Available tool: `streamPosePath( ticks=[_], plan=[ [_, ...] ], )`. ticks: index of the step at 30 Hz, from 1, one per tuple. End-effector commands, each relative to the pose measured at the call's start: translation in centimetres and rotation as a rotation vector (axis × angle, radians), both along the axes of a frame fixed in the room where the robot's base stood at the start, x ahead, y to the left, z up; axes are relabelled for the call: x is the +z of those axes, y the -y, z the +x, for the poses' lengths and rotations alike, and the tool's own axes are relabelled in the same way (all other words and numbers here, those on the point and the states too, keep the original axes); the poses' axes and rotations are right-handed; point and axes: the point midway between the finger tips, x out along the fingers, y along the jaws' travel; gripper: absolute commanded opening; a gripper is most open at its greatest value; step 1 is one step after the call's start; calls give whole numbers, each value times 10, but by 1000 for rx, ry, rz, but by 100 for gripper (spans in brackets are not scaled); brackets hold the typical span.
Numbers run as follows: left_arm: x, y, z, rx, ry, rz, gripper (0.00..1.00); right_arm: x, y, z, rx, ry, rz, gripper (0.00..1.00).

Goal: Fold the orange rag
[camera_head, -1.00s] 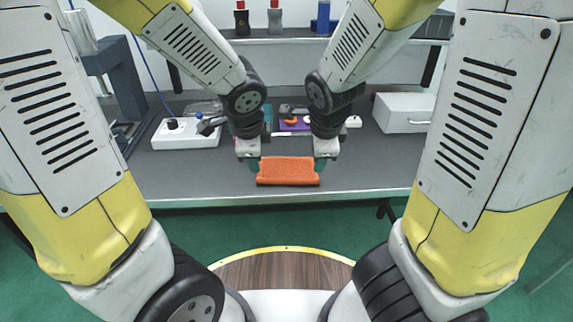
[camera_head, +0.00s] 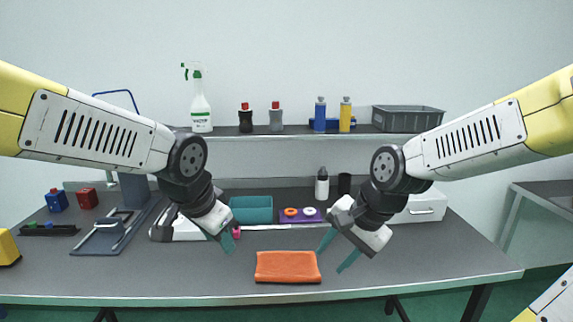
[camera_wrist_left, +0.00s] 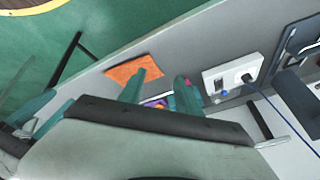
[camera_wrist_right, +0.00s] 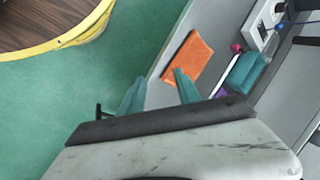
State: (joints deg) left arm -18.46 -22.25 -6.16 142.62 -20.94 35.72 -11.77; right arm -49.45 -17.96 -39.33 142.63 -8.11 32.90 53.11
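The orange rag (camera_head: 287,267) lies flat on the grey table near its front edge as a neat, compact rectangle with a thick front edge. It also shows in the left wrist view (camera_wrist_left: 130,71) and the right wrist view (camera_wrist_right: 187,60). My left gripper (camera_head: 232,243) is open and empty, above and to the left of the rag. My right gripper (camera_head: 336,257) is open and empty, just to the right of the rag. Neither gripper touches the rag. The rag's underside and inner layers are hidden.
Behind the rag are a teal bin (camera_head: 251,209), a purple tray (camera_head: 300,216) with rings, and a white bottle (camera_head: 322,184). A white box (camera_head: 424,206) stands at right. Red (camera_head: 86,198) and blue (camera_head: 57,200) blocks are at left.

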Motion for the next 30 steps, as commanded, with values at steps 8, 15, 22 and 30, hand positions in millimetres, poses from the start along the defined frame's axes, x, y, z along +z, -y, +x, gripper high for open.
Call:
streamPosePath(
  ticks=[8, 15, 22, 30],
  plan=[
    [34, -8, -36, 286, 5, -221, 40, 64, 30, -31, 318, 263, -144, 40],
    [53, -5, -60, 442, 2, -364, 40, 94, 41, -57, 527, 390, -351, 40],
    [57, -2, -66, 479, -1, -401, 40, 99, 42, -65, 593, 411, -419, 40],
    [57, -2, -66, 478, -1, -401, 40, 99, 42, -64, 594, 411, -418, 40]
  ],
)
